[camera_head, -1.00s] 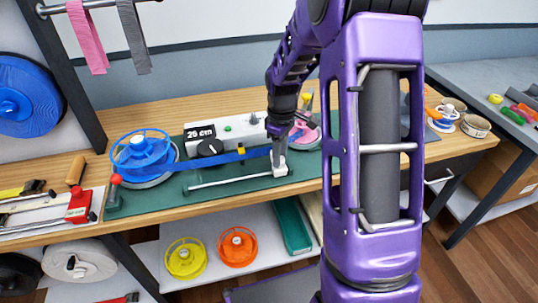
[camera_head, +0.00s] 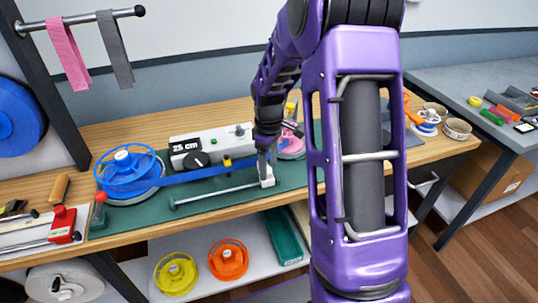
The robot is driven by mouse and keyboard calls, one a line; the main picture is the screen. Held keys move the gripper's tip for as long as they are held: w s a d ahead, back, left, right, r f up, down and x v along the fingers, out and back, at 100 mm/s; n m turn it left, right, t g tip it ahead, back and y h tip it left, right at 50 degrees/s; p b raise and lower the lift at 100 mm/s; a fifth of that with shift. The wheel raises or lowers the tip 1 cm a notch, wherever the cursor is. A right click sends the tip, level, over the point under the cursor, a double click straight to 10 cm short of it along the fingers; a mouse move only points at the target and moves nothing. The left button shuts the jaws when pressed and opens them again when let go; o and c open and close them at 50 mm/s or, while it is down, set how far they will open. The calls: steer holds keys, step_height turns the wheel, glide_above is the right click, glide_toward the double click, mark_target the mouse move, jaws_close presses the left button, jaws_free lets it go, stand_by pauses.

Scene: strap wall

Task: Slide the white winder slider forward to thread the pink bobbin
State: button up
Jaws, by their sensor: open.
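The white winder slider (camera_head: 267,180) sits at the right end of a metal rail (camera_head: 215,194) on the green mat (camera_head: 190,217). My gripper (camera_head: 267,160) points down right above the slider, its fingers at the slider's top. The jaws are open, but the small gap is hard to see. A blue strap (camera_head: 205,173) runs from the blue bobbin (camera_head: 128,170) on the left to the slider area. The pink bobbin (camera_head: 291,147) lies just behind and right of my gripper, partly hidden by my arm.
A yellow-topped post (camera_head: 227,162) stands by the strap. Yellow (camera_head: 175,272) and orange (camera_head: 228,260) bobbins sit on the lower shelf. Tools lie at left.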

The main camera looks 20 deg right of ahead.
step_height(320, 180, up, 17)
steer(key=shift+r+p, duration=0.2)
steer(key=shift+p, duration=0.2)
